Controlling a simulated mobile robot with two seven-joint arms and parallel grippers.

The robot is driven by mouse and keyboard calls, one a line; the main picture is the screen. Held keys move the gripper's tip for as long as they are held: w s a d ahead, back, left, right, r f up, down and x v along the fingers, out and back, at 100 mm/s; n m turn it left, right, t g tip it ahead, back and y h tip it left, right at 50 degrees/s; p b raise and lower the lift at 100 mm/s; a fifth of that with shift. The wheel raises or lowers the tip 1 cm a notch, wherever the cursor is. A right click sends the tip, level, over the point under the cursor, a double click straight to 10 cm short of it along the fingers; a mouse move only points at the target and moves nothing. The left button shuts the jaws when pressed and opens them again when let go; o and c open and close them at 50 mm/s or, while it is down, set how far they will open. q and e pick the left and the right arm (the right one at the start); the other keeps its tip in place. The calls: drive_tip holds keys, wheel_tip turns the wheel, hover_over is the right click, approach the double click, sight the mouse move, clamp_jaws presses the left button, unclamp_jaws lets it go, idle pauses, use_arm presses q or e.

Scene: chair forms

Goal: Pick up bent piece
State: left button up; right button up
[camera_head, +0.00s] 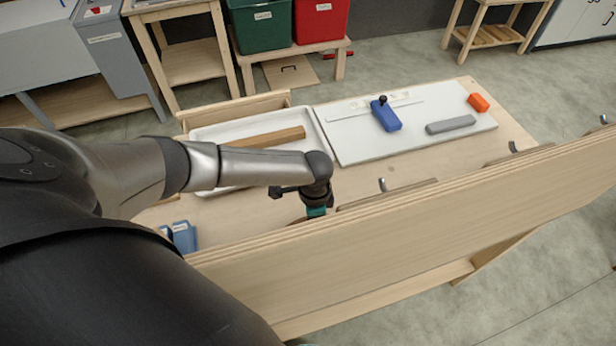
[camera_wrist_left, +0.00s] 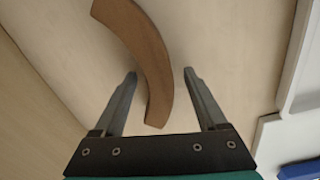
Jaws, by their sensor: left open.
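The bent piece (camera_wrist_left: 148,50) is a brown curved strip, seen in the left wrist view on the pale wood tabletop. In the head view my left gripper (camera_head: 314,212) points down at the tabletop behind the long upright board. The bent piece is mostly hidden there by the gripper and board. My right gripper is not in view.
A white tray (camera_head: 311,118) holding a wood strip (camera_head: 265,138) stands behind my left arm. The upright board (camera_head: 430,215) rises close to the gripper.

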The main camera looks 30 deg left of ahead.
use_arm(q)
drive_tip(key=shift+f, duration=0.1)
clamp_jaws()
idle(0.6)
